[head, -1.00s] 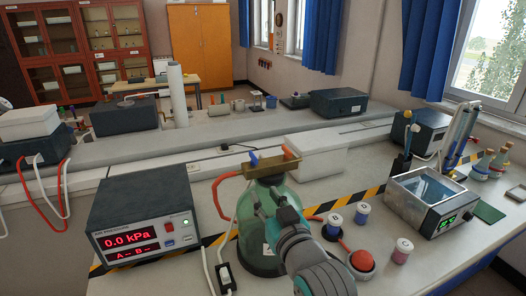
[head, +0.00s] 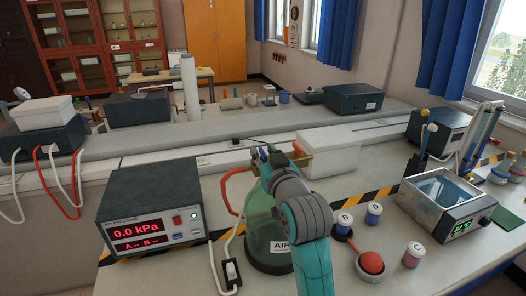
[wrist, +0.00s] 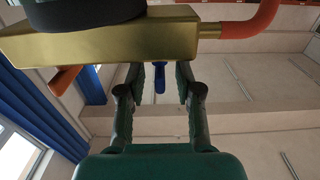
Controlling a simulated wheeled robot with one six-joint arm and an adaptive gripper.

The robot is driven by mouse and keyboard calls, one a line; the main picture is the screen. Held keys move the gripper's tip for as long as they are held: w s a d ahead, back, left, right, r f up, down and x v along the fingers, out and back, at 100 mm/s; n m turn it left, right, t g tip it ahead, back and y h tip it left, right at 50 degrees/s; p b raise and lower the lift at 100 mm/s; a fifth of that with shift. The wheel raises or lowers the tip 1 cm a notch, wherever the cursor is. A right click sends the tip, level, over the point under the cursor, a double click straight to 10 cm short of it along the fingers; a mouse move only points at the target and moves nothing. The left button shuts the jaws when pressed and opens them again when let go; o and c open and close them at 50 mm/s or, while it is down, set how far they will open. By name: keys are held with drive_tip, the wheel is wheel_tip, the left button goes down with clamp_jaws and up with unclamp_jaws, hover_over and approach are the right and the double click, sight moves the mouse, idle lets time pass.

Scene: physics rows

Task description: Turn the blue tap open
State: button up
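The blue tap (wrist: 160,77) shows in the wrist view as a small lever hanging below a brass block (wrist: 110,42), between my gripper's fingers. My gripper (wrist: 160,78) is open, one finger on each side of the lever; contact is not visible. An orange tap lever (wrist: 66,79) sits on the same block, left in that view. In the head view, the brass block (head: 302,160) tops a green glass bottle (head: 268,245) labelled AIR. My arm hides most of the block and the blue tap there. The orange lever (head: 297,147) shows right of my wrist.
A pressure meter (head: 152,220) reading 0.0 kPa stands left of the bottle. A red hose (head: 228,190) joins the block. A red ball in a dish (head: 371,263), small jars (head: 373,213) and a water bath (head: 445,205) stand to the right. A white box (head: 330,158) is behind.

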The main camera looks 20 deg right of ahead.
drive_tip(key=shift+w, duration=0.55)
clamp_jaws()
drive_tip(key=shift+n+y, duration=0.3)
drive_tip(key=shift+y, duration=0.2)
drive_tip(key=n+y, duration=0.3)
drive_tip(key=y, duration=0.1)
drive_tip(key=shift+d+g+y, duration=0.1)
drive_tip(key=shift+g+y, duration=0.2)
drive_tip(key=shift+g, duration=0.1)
drive_tip(key=shift+n+g+y, duration=1.05)
drive_tip(key=shift+n+y, duration=0.25)
drive_tip(key=shift+y, duration=0.45)
drive_tip(key=shift+n+g+y, duration=1.05)
drive_tip(key=shift+n+y, duration=0.25)
drive_tip(key=shift+y, duration=0.45)
